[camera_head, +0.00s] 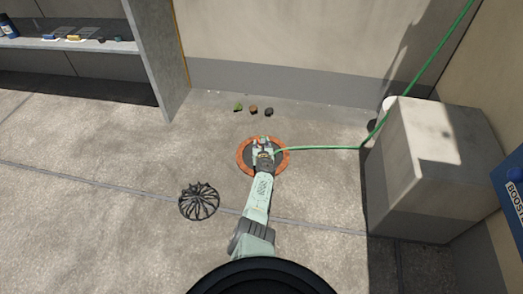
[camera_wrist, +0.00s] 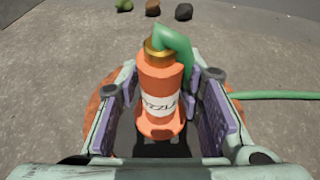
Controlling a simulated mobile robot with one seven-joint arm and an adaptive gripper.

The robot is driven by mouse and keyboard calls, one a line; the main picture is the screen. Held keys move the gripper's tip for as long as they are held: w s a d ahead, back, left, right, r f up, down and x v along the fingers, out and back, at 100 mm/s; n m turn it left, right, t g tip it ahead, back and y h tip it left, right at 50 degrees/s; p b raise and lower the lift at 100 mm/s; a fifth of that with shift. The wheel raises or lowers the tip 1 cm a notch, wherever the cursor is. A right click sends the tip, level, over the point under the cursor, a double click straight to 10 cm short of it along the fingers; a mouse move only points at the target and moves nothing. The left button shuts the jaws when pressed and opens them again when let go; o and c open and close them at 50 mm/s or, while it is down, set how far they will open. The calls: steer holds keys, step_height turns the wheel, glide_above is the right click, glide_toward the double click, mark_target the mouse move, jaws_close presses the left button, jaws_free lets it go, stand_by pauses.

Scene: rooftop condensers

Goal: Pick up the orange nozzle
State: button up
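The orange nozzle (camera_wrist: 161,90) stands upright in the wrist view, with a white lettered label, a brass-coloured collar and a green bent piece at its top. My gripper (camera_wrist: 165,110) is open, with a purple-padded finger on each side of the nozzle. Gaps show between the pads and the nozzle. In the head view my gripper (camera_head: 263,143) is over a round dark pad with an orange rim (camera_head: 243,157); the nozzle itself is mostly hidden there. A green hose (camera_head: 325,148) runs right from the gripper area.
A black wire-like round grate (camera_head: 199,202) lies left of my arm. Several small lumps, one green (camera_head: 238,106), lie near the wall. A pale block (camera_head: 430,165) stands at right, with the hose passing it. A shelf (camera_head: 75,44) is at upper left.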

jaws_close()
steer(key=shift+r, duration=0.1)
stand_by(0.3)
